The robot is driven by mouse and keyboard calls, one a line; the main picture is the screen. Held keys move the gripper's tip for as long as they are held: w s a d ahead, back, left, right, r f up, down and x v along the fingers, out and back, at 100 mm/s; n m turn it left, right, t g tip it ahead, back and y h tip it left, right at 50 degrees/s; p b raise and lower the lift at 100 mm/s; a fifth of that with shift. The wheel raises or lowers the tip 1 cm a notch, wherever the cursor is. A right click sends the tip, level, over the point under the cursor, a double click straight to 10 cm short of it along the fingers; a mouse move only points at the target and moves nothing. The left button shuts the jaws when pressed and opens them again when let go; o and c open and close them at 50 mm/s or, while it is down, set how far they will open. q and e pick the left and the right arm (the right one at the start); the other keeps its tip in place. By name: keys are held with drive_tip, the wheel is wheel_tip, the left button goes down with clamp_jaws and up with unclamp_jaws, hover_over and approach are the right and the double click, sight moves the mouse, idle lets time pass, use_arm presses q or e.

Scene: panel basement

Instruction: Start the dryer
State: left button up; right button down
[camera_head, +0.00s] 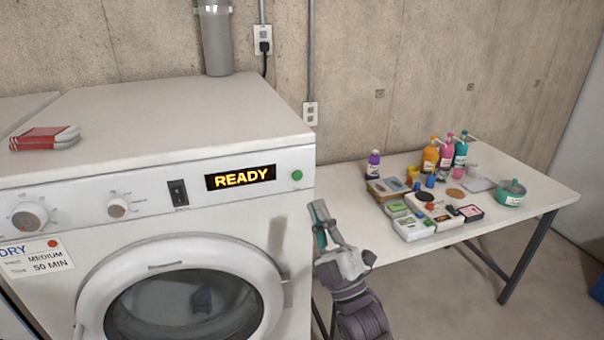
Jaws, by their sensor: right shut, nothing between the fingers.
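The white dryer (150,137) stands at the left, its display (240,178) lit with "READY". A round green button (297,175) sits right of the display. A black rocker switch (178,192) is left of it. Two knobs, one larger (30,215) and one smaller (118,208), are further left. The round door (182,290) looks closed, with a dark item (202,300) behind its glass. A label (37,259) reads "DRY", "MEDIUM", "50 MIN". My right gripper (318,209) is shut and empty, pointing up, below and right of the green button, apart from it. My left gripper is out of view.
A red and white folded cloth (45,138) lies on the dryer top. A white table (335,178) at the right holds bottles, small boxes and a green pot (511,193). A wall outlet (310,113) and grey pipe (215,38) are behind.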

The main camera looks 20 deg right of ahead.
sight(298, 175)
drive_tip(key=shift+w+a+b, duration=0.2)
drive_tip(key=shift+w+b, duration=1.55)
drive_tip(key=shift+w, duration=2.7)
drive_tip(key=shift+w+f, duration=0.1)
drive_tip(key=shift+w, duration=0.3)
